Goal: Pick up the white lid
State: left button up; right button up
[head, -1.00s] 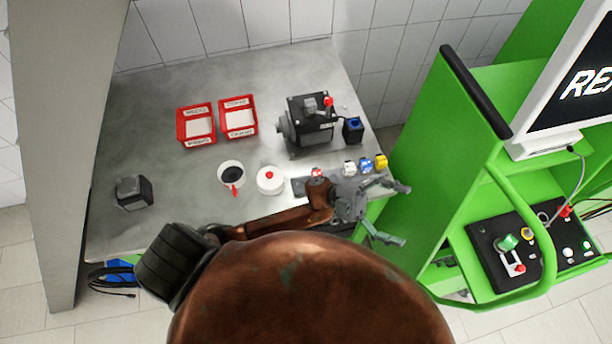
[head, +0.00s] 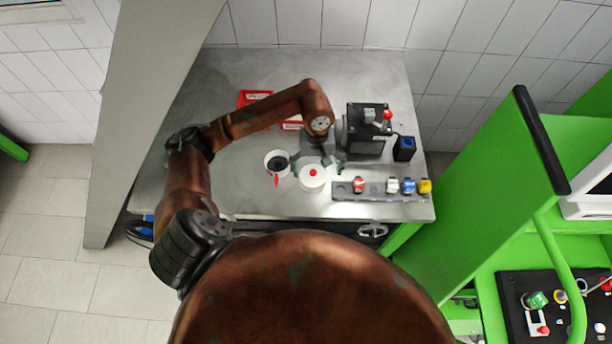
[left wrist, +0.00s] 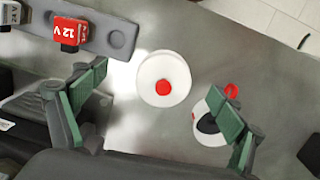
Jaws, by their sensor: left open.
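The white lid (head: 312,179) is round with a red knob on top. It stands on the metal table beside a white cup (head: 269,158) with a red handle and dark inside. In the left wrist view the lid (left wrist: 150,92) is at the upper middle, and the cup (left wrist: 203,137) is to its lower right. My left gripper (head: 318,158) is open and empty, just behind the lid in the head view. In the left wrist view its fingers (left wrist: 165,84) are spread wide, one on each side of the lid's position. I cannot tell its height. My right gripper is out of view.
A grey strip (head: 345,191) with red, white, blue and yellow blocks lies right of the lid. A black pump motor (head: 366,130) stands behind it, with a blue-topped block (head: 404,148) beside it. Red trays (head: 254,97) are partly hidden by my arm. A green cart (head: 470,190) stands at right.

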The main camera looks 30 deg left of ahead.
aim_at(313, 172)
pick_arm(q)
jog(key=shift+w+a+r+m+y, duration=0.15)
jog(key=shift+w+a, duration=0.05)
jog(key=shift+a, duration=0.3)
jog(key=shift+w+a+r+m+y, duration=0.1)
jog(key=shift+w+a+m+y, duration=0.05)
jog(key=shift+a, duration=0.35)
jog(key=shift+w+a+f, duration=0.1)
jog(key=shift+a+f, duration=0.05)
jog(key=shift+a, duration=0.1)
notch_tip(313, 172, down, 3)
jog(key=shift+r+p, duration=0.2)
jog(key=shift+p, duration=0.15)
jog(key=f, duration=0.3)
jog(key=f+p, duration=0.1)
jog(key=shift+w+f, duration=0.25)
jog(key=shift+f, duration=0.05)
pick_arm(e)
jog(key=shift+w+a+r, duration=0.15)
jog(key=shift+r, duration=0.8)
pick_arm(q)
jog(key=shift+c, duration=0.6)
jog(key=shift+c, duration=0.8)
jog(key=c, duration=0.7)
